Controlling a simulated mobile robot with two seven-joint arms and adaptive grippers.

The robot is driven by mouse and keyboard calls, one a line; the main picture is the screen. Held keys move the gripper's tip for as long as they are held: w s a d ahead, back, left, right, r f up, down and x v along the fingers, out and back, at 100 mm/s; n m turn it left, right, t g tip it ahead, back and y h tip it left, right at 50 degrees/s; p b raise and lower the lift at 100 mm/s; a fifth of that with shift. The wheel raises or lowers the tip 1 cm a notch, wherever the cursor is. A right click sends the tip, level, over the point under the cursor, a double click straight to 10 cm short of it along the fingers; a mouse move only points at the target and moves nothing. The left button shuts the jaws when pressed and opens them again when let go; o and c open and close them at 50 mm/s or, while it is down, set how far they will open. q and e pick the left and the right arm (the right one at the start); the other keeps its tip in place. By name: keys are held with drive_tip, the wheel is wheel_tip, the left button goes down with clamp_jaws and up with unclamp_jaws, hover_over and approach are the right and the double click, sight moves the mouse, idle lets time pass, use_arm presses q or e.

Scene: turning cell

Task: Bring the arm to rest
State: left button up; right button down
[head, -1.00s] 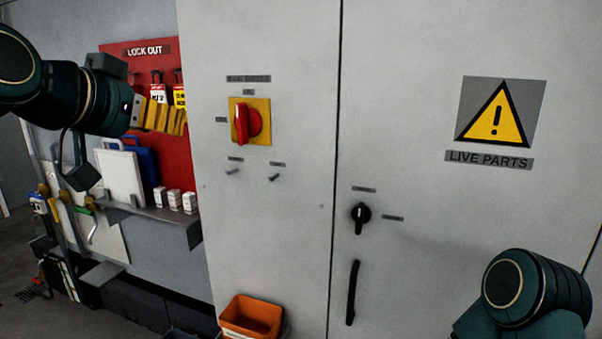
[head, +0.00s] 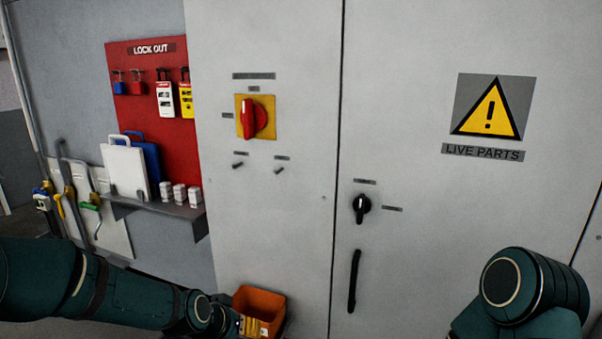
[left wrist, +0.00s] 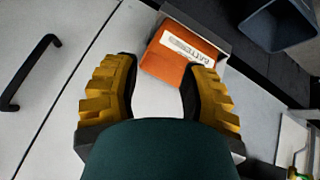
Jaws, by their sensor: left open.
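My left arm reaches in low from the left in the head view. Its gripper (head: 252,326) is at the bottom edge, in front of the orange bin (head: 259,298), and partly cut off. In the left wrist view the yellow-padded fingers of this gripper (left wrist: 161,70) stand apart with nothing between them. The orange bin (left wrist: 174,66), with a white label, shows beyond the fingertips. I cannot tell whether the gripper touches it. A link of my right arm shows at the lower right of the head view; its gripper is out of frame.
A grey cabinet has a red rotary switch (head: 252,118), a black knob (head: 361,205) and a door handle (head: 354,281). At left are a red lockout board (head: 142,88) and a shelf (head: 190,218) holding small white boxes. A grey-blue bin (left wrist: 279,24) shows in the wrist view.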

use_arm(q)
drive_tip(key=s+d+f+n+g, duration=0.2)
drive_tip(key=s+d+f+g, duration=0.1)
drive_tip(key=s+f, duration=1.7)
drive_tip(key=shift+s+f+g, duration=0.2)
drive_tip(key=shift+f+g, duration=0.3)
drive_tip(key=shift+g, duration=0.3)
drive_tip(key=shift+d, duration=0.1)
